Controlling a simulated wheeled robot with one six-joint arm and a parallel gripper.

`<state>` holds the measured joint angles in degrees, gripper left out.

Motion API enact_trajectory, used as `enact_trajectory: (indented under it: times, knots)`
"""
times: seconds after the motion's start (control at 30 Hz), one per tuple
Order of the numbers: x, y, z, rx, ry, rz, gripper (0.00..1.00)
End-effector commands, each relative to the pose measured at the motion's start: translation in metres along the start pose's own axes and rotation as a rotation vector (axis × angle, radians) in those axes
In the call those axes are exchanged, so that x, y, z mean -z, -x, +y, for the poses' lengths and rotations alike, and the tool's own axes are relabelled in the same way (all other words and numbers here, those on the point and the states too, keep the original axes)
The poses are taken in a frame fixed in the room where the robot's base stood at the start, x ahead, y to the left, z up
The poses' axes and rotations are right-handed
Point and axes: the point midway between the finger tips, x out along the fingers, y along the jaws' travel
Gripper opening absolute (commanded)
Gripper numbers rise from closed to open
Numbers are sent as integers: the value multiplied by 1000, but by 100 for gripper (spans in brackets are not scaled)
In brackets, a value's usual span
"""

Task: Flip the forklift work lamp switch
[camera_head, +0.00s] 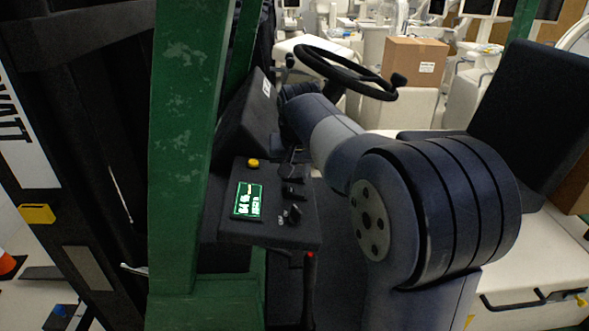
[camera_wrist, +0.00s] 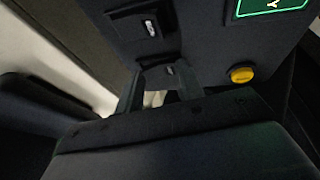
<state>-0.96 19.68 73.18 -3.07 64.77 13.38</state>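The forklift's dark control panel (camera_head: 270,231) carries a row of small black switches. In the head view I see a middle switch (camera_head: 293,190) and a near switch (camera_head: 292,213); the labels are too small to read, so I cannot tell which is the work lamp's. In the wrist view my gripper (camera_wrist: 160,77) is open, its two fingers apart at the panel's far switch (camera_wrist: 169,70). That switch shows between the fingertips; whether they touch it is unclear. Another switch (camera_wrist: 151,28) lies beyond. In the head view my gripper is dark and partly hidden near the panel's far edge.
A lit green display (camera_head: 248,200) and a yellow button (camera_head: 253,163) sit on the panel; the button is close beside my gripper in the wrist view (camera_wrist: 242,75). A steering wheel (camera_head: 345,72) is behind, a green post (camera_head: 185,150) at left, a black seat (camera_head: 530,110) at right.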

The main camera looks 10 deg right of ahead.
Motion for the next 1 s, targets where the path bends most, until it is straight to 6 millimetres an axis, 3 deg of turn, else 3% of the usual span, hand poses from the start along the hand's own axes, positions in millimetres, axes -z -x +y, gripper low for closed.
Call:
enact_trajectory:
  times: [0.2, 1.0]
  knots:
    - [0, 0, 0, 0, 0, 0, 14]
    - [-1, -2, 12, 336, -140, 0, 14]
